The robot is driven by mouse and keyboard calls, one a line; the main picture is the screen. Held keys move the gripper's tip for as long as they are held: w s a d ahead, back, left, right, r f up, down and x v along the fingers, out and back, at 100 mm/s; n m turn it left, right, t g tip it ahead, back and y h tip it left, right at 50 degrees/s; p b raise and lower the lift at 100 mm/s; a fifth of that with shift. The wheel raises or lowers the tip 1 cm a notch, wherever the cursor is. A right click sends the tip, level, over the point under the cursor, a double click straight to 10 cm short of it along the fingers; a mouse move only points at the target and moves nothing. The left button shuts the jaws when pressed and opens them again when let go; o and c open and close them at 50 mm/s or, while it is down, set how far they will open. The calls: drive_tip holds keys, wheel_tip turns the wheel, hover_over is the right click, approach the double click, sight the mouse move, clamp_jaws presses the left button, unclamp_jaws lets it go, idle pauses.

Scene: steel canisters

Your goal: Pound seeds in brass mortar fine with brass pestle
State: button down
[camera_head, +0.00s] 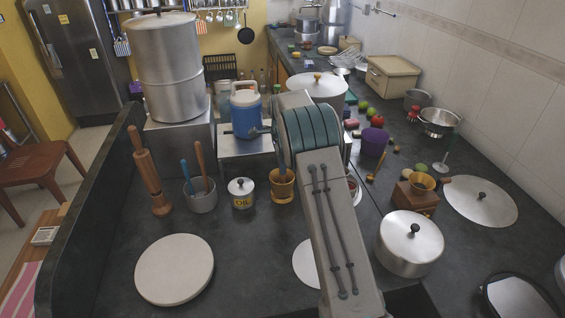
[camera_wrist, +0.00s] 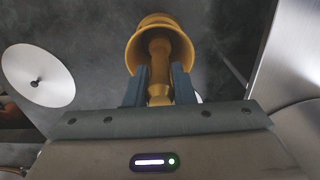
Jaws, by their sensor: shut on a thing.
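The brass mortar (camera_head: 283,193) stands on the dark counter, right of the oil canister in the head view. In the wrist view the mortar (camera_wrist: 135,50) shows its flared rim. The brass pestle (camera_wrist: 159,90) has its far end inside the mortar's mouth. My gripper (camera_wrist: 160,76) is shut on the pestle, with one finger on each side of it. In the head view my gripper (camera_head: 282,165) is just above the mortar, mostly hidden behind my arm. I cannot see any seeds inside the mortar.
An oil canister (camera_head: 241,193) and a grey pot with utensils (camera_head: 201,197) stand left of the mortar. A steel platform with a blue jug (camera_head: 246,113) is behind. A lidded steel pot (camera_head: 410,245) is at right. A round board (camera_head: 175,270) lies front left.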

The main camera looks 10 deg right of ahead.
drive_tip(key=shift+f, duration=0.3)
drive_tip(key=shift+r+p, duration=4.05)
drive_tip(key=shift+r, duration=1.75)
